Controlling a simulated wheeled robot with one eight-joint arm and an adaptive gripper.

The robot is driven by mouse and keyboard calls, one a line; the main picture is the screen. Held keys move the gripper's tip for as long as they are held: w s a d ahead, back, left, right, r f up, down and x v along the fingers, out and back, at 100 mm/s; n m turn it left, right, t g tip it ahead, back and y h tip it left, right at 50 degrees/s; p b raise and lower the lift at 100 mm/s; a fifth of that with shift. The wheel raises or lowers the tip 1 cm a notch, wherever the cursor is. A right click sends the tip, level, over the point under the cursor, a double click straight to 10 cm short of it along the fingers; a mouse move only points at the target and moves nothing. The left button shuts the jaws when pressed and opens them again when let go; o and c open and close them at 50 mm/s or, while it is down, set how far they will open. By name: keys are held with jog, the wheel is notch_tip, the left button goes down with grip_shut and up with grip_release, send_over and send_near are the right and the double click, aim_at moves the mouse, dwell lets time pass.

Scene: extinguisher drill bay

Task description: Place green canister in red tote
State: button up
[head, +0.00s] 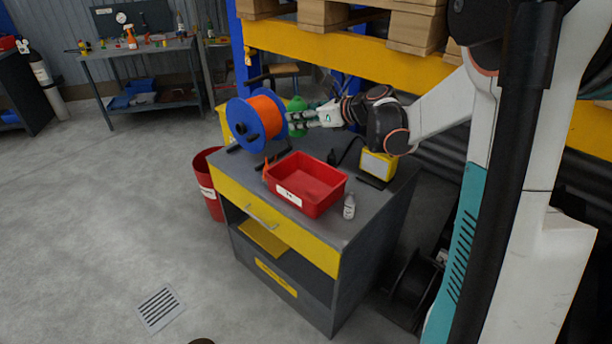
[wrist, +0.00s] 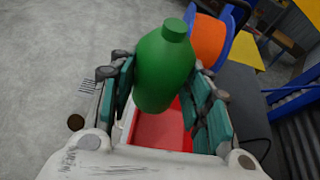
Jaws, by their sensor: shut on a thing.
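The green canister (wrist: 164,68) is between the fingers of my gripper (wrist: 168,92) in the wrist view, with its cap toward the top of the picture. My gripper is shut on it. In the head view the canister (head: 297,107) shows as a green patch beside the cable reel, partly hidden by my gripper (head: 297,121). The red tote (head: 316,205) sits on the grey workbench with a white label on its front; its inside looks empty. My gripper is above the bench, behind the tote. The tote (wrist: 158,132) also shows below the canister in the wrist view.
A blue reel with orange cable (head: 258,120) stands on the bench left of my gripper. A small white bottle (head: 349,207) stands right of the tote, and a yellow lamp (head: 378,165) behind it. A red bin (head: 208,186) stands on the floor left of the bench (head: 345,235).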

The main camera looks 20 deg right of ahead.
jog(key=shift+w+d, duration=0.1)
jog(key=shift+d, duration=0.15)
notch_tip(320, 180, down, 19)
jog(key=b, duration=0.7)
jog(key=shift+f+t, duration=0.2)
jog(key=shift+t, duration=0.1)
jog(key=shift+f+b, duration=0.5)
jog(key=shift+b, duration=0.1)
jog(key=shift+f, duration=0.15)
